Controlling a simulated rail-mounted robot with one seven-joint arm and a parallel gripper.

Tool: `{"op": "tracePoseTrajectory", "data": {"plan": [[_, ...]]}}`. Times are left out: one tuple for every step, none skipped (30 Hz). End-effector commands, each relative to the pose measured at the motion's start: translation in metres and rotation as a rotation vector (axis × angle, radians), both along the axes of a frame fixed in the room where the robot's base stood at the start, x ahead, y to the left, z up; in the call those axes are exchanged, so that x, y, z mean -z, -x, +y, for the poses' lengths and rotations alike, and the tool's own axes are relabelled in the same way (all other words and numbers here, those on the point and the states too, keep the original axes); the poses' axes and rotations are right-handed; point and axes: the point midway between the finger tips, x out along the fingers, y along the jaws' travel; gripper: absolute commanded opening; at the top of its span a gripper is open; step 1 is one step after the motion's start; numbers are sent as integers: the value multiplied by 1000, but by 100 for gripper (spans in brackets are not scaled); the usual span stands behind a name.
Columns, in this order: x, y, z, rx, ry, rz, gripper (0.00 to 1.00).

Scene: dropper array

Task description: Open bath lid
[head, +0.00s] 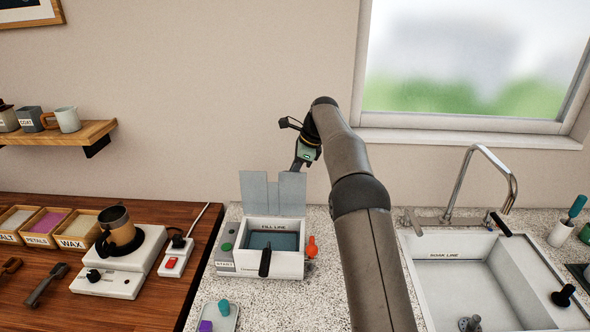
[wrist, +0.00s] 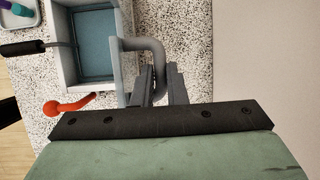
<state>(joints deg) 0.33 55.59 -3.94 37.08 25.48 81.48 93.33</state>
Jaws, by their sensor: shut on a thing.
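The bath (head: 297,262) is a white box on the speckled counter, marked FILL LINE inside, with bluish contents. Its grey lid (head: 254,190) stands upright along the back edge, with a slot in its middle, and the bath's opening is uncovered. My gripper (head: 299,164) is behind and right of the lid at its upper part. In the wrist view, my gripper (wrist: 161,82) is shut on a grey curved handle (wrist: 150,48) on the lid's side. The bath (wrist: 62,72) shows there at upper left. The handle is hidden in the head view.
A black grip (head: 265,262) hangs over the bath's front, and an orange lever (head: 311,247) is on its right. A sink (head: 450,250) with a faucet lies right. A small tray (head: 219,318) lies in front.

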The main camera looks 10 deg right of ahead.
Motion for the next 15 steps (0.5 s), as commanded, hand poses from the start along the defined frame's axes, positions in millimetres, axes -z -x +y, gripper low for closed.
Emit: {"op": "tracePoseTrajectory", "data": {"plan": [[10,2,-2,3,5,18,0],[10,2,-2,3,5,18,0],[10,2,-2,3,5,18,0],[10,2,-2,3,5,18,0],[10,2,-2,3,5,18,0],[10,2,-2,3,5,18,0],[10,2,-2,3,5,18,0],[10,2,-2,3,5,18,18],[10,2,-2,3,5,18,29],[9,1,-2,3,4,17,31],[9,1,-2,3,4,16,31],[8,1,-2,2,4,15,31],[8,1,-2,3,4,14,31],[7,1,-2,2,4,12,31],[6,1,-2,2,3,11,31]]}}
